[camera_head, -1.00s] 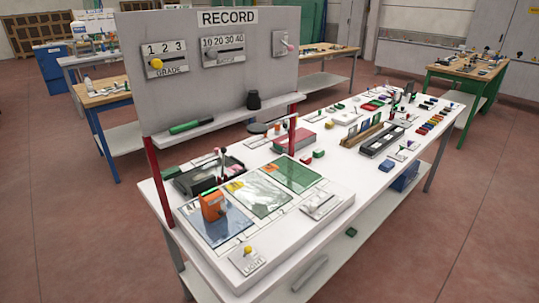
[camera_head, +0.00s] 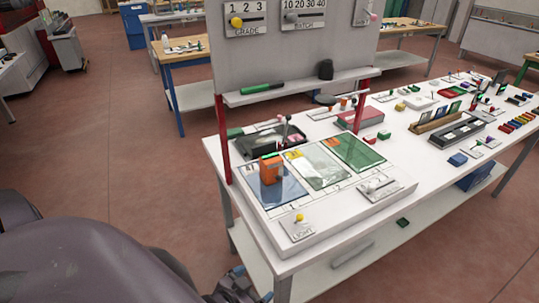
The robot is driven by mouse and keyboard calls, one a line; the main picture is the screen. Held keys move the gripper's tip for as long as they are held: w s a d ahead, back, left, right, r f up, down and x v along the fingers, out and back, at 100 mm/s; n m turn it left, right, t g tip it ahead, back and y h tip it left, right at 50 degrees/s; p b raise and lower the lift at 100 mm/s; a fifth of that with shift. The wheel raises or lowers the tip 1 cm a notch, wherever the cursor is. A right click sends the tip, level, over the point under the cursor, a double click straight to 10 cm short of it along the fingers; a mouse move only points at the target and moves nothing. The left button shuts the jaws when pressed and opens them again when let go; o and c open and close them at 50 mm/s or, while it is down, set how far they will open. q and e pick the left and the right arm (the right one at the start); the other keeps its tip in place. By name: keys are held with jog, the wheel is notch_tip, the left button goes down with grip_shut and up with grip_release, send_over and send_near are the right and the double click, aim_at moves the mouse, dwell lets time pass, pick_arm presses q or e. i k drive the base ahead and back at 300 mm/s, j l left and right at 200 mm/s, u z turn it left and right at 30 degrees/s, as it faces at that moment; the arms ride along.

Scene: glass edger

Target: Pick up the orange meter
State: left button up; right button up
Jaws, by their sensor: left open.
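The orange meter (camera_head: 271,169) is a small upright box with a dark face. It stands on the blue glass pane (camera_head: 283,190) at the near left of the white workbench. My left gripper (camera_head: 238,287) shows in part at the bottom of the picture, low beside the bench's near left leg. It is open, below the bench top and well apart from the meter. My left arm fills the lower left corner. My right gripper is not in view.
A black tray (camera_head: 251,149) with tools lies behind the meter. A light switch plate (camera_head: 298,227) with a yellow knob is at the front. Floor left of the bench is clear.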

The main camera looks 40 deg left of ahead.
aim_at(271, 163)
jog(key=i+u, duration=0.2)
jog(key=u, duration=0.15)
jog(key=i+u, duration=0.2)
jog(key=u, duration=0.2)
jog(key=i+u, duration=0.35)
jog(key=k+l, duration=0.05)
jog(key=k, duration=0.1)
